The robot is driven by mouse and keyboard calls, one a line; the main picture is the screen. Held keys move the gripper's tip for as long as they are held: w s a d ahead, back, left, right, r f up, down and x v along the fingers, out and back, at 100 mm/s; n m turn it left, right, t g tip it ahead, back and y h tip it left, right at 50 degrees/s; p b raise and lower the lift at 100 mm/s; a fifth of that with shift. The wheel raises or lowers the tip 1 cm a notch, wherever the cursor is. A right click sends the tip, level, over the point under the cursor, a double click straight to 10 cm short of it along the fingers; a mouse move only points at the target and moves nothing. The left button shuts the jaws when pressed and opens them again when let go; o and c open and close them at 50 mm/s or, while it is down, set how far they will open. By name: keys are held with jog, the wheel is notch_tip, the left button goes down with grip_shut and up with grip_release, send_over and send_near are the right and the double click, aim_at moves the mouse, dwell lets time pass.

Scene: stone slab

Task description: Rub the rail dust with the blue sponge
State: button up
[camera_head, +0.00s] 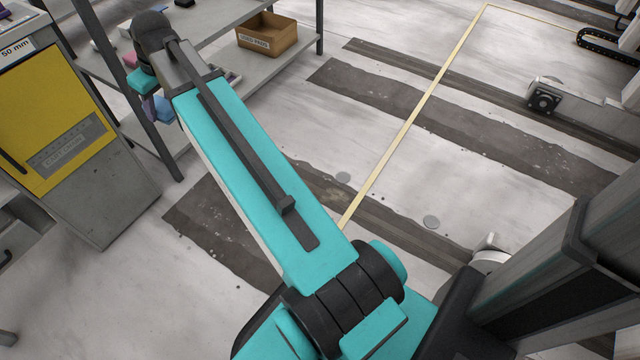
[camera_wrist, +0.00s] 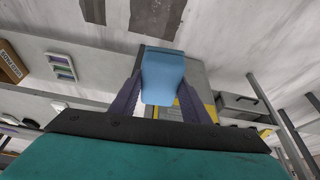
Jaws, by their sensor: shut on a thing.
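The light blue sponge (camera_wrist: 163,76) is between the two purple fingers of my gripper (camera_wrist: 161,90) in the wrist view, and the gripper is shut on it. In the head view my arm reaches to the upper left, with its end beside the shelf. A small light blue piece (camera_head: 165,108) shows there below the wrist; it looks like the sponge, held clear of the floor. Dark, speckled strips (camera_head: 215,225) cross the pale floor. A brownish dusty patch (camera_head: 328,190) lies on one strip, partly hidden by my arm; I cannot tell if this is the rail dust.
A metal shelf (camera_head: 285,62) at the upper left carries a labelled cardboard box (camera_head: 268,36). A grey and yellow cabinet (camera_head: 60,130) stands at the left. A thin yellow line (camera_head: 415,112) crosses the floor.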

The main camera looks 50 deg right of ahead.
jog(key=s+d+f+n+y+b, duration=0.1)
jog(key=s+d+f+n+b, duration=0.15)
jog(key=d+f, duration=1.05)
jog(key=s+d+f+n+y+b, duration=0.1)
jog(key=s+d+f+n+b, duration=0.15)
jog(key=d+f, duration=1)
jog(key=s+d+f+b, duration=0.2)
jog(key=s+d+f, duration=0.2)
jog(key=f, duration=0.6)
jog(key=s+d+f+n+g+b, duration=0.1)
jog(key=s+d+f+b, duration=0.1)
jog(key=s+d+f, duration=0.3)
jog(key=s+d+f+n+b, duration=0.1)
jog(key=s+d+f+b, duration=0.1)
jog(key=s+d+f, duration=0.3)
jog(key=s+f, duration=0.4)
jog(key=f, duration=0.7)
jog(key=shift+s+f+y, duration=0.15)
jog(key=shift+f+y, duration=0.1)
jog(key=shift+y, duration=0.05)
jog(key=shift+f+b, duration=0.1)
jog(key=shift+b, duration=0.2)
